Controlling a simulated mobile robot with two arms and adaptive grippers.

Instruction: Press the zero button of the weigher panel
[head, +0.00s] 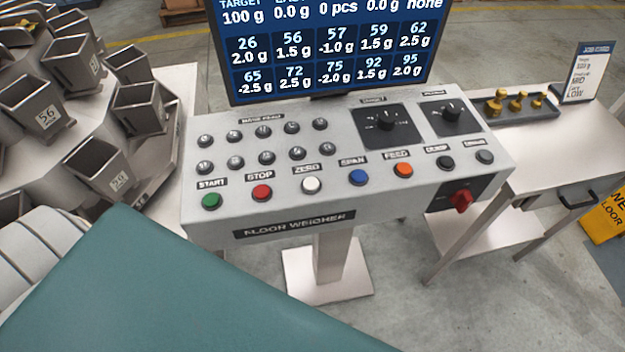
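The weigher panel (395,199) is a light grey sloped console on a pedestal, labelled FLOOR WEIGHER on its front. The zero button (311,184) is a white round button in the front row, under the ZERO label. It sits between the red stop button (262,192) and the blue span button (358,177). The green start button (211,200) is at the left end and the orange feed button (404,169) is further right. Nothing covers the zero button. Neither of my grippers shows in the head view, so their state is hidden.
A screen (330,50) with weight figures stands behind the panel. Grey weigh buckets (72,62) crowd the left. A side table (560,150) at right bears a tray (545,109) of brass weights and a sign (587,72).

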